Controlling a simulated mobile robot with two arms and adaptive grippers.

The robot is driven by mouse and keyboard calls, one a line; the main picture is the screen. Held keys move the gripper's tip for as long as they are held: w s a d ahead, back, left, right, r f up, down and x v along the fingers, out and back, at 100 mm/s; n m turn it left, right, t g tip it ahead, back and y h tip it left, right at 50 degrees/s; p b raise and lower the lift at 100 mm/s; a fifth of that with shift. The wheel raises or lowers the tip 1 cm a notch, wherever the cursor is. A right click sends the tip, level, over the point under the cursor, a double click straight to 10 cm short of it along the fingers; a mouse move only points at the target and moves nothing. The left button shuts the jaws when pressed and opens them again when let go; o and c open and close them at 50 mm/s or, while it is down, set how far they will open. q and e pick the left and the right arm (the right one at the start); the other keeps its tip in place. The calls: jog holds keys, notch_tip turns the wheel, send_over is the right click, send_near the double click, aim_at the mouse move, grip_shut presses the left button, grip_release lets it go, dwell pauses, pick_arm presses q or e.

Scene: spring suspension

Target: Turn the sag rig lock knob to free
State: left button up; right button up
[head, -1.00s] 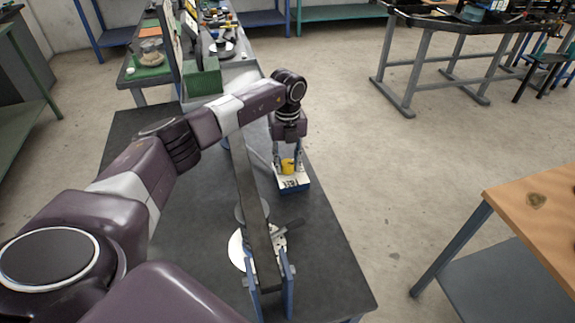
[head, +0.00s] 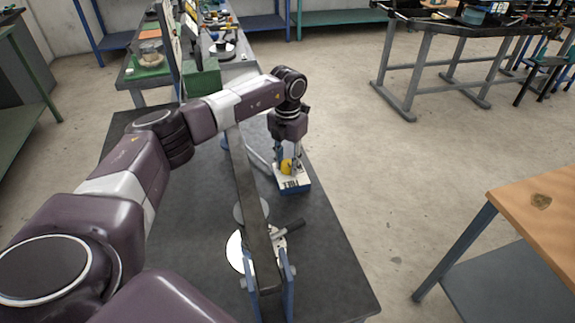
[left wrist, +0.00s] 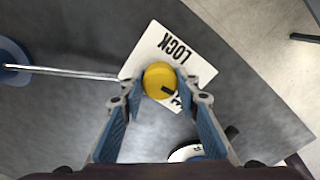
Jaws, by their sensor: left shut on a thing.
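The yellow lock knob (head: 286,167) sits on a white plate with a blue base (head: 303,183) on the dark bench. My left gripper (head: 287,158) reaches down from above and is shut on the knob. In the left wrist view the round knob (left wrist: 157,76) sits between the two fingers of my left gripper (left wrist: 160,84). A dark mark on the knob points toward the lower right. The word LOCK on the plate (left wrist: 146,52) reads upside down there. A second word is mostly hidden by the knob and right finger. My right gripper is not in view.
A long grey bar (head: 244,185) on blue uprights (head: 289,285) stands just left of the knob. A white disc (head: 236,252) and a dark handle (head: 290,227) lie near its front. The bench right of the knob is narrow and bare. A wooden-topped table (head: 525,215) stands apart at right.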

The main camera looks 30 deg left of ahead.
aim_at(287, 163)
pick_arm(q)
jog(key=shift+m, duration=0.7)
jog(key=o, duration=1.2)
jog(key=shift+c, duration=0.2)
jog(key=shift+r, duration=0.1)
notch_tip(287, 163, up, 12)
